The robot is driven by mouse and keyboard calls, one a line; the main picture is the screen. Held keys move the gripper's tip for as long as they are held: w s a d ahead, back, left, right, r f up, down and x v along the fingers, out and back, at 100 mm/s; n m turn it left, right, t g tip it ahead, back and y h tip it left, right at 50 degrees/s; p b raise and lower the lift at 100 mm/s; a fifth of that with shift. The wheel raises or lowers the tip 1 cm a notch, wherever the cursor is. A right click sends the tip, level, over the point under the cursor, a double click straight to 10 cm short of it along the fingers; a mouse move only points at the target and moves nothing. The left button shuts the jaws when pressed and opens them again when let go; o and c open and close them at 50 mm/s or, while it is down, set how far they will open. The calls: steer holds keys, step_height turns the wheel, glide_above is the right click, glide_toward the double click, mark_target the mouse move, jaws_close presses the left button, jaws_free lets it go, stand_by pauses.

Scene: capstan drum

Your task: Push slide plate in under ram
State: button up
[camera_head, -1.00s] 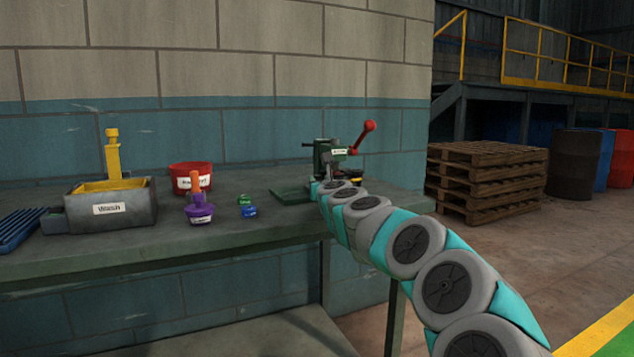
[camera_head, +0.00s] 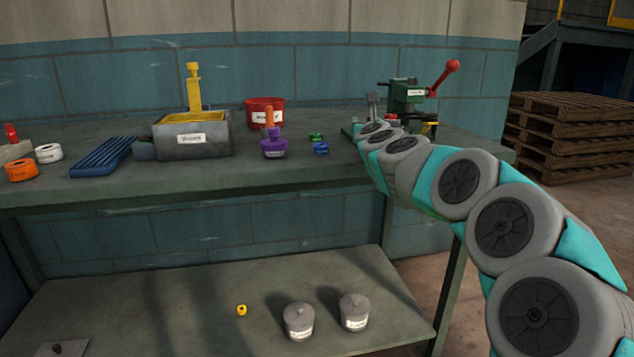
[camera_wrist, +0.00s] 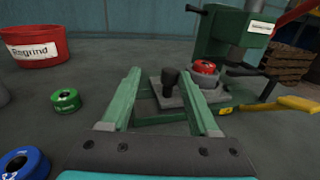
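The press (camera_head: 405,95) is green with a red-knobbed lever and stands at the right of the bench. It also shows at the upper right in the wrist view (camera_wrist: 220,40). The slide plate (camera_wrist: 165,95) is a grey block with an upright black knob (camera_wrist: 171,85). A red-topped round piece (camera_wrist: 205,68) sits at its right, near the press head. The ram (camera_wrist: 247,58) seems to be the grey cylinder below the head. My gripper (camera_wrist: 160,68) is open. Its two green fingers point at the plate, the knob showing between them; contact cannot be told.
A red Regrind bucket (camera_wrist: 35,45), a green ring (camera_wrist: 65,100) and a blue ring (camera_wrist: 22,163) stand left of my gripper. A yellow-handled tool (camera_wrist: 275,105) lies at the right. A purple pot (camera_head: 273,148) and a grey trough (camera_head: 195,140) are farther left on the bench.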

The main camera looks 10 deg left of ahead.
steer(key=shift+s+a+f, duration=0.1)
steer(key=shift+s+a, duration=0.8)
steer(key=shift+a, duration=0.2)
steer(key=s, duration=0.4)
steer(key=s+b, duration=0.1)
steer(key=s, duration=0.1)
steer(key=shift+s+d, duration=0.25)
steer(key=shift+s, duration=0.15)
steer(key=s+a+n+y, duration=0.1)
steer(key=n, duration=0.1)
steer(key=s+a+r+n+y, duration=0.1)
steer(key=s+a+n, duration=0.1)
steer(key=shift+n+g, duration=0.3)
steer(key=s+a+f+n+g+y, duration=0.2)
steer(key=s+a+f+n+g, duration=0.1)
steer(key=s+n, duration=0.4)
steer(key=s+a+f+n+g+y+p, duration=0.1)
steer(key=s+a+f+n+g+y, duration=0.2)
steer(key=s+n, duration=0.4)
steer(key=shift+f+n, duration=0.7)
steer(key=shift+s, duration=0.1)
